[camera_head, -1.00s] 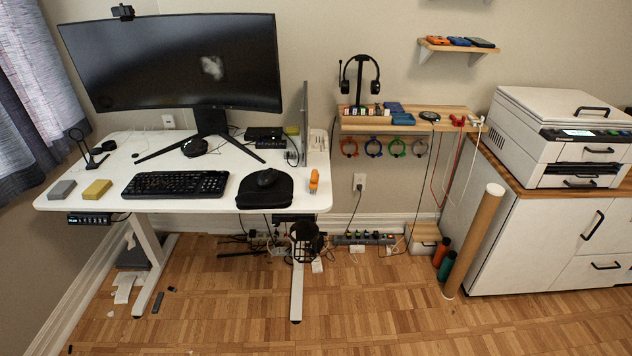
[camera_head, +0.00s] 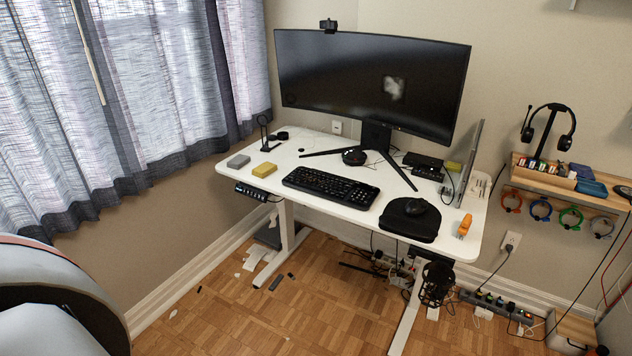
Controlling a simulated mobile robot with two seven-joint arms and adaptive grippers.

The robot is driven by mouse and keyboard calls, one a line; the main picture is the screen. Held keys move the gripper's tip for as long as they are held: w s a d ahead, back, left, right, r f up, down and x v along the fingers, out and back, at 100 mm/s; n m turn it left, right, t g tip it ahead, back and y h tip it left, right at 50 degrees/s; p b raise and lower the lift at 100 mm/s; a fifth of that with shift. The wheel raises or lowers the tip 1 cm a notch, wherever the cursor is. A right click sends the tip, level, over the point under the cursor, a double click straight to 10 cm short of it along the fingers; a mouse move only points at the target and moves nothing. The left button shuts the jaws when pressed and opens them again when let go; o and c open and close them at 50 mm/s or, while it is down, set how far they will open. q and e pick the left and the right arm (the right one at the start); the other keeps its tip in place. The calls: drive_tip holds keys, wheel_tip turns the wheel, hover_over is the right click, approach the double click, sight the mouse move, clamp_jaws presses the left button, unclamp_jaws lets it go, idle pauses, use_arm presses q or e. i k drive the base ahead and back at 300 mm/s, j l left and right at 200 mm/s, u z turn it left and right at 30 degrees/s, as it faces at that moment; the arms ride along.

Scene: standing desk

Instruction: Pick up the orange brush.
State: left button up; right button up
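A small orange object (camera_head: 464,226), which looks like the orange brush, is on the white desk (camera_head: 340,210) near its front right corner. It sits to the right of the black mouse pad (camera_head: 398,224). It is too small to make out its bristles or handle. Neither of my grippers is in view. A large white and dark rounded shape, which seems to be part of my own body, fills the lower left of the head view.
A keyboard (camera_head: 331,187), mouse (camera_head: 415,206), yellow block (camera_head: 264,169) and grey block (camera_head: 238,161) lie on the desk. A wide monitor (camera_head: 372,84) stands at the back, with an upright panel (camera_head: 469,160) at the right. Floor before the desk is mostly clear.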

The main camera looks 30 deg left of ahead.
sight(463, 228)
drive_tip(key=i+l, duration=0.25)
drive_tip(key=l, duration=0.15)
drive_tip(key=i+l, duration=0.25)
drive_tip(key=l, duration=0.2)
drive_tip(key=i+l+u, duration=0.1)
drive_tip(key=i+l, duration=0.2)
drive_tip(key=l, duration=0.1)
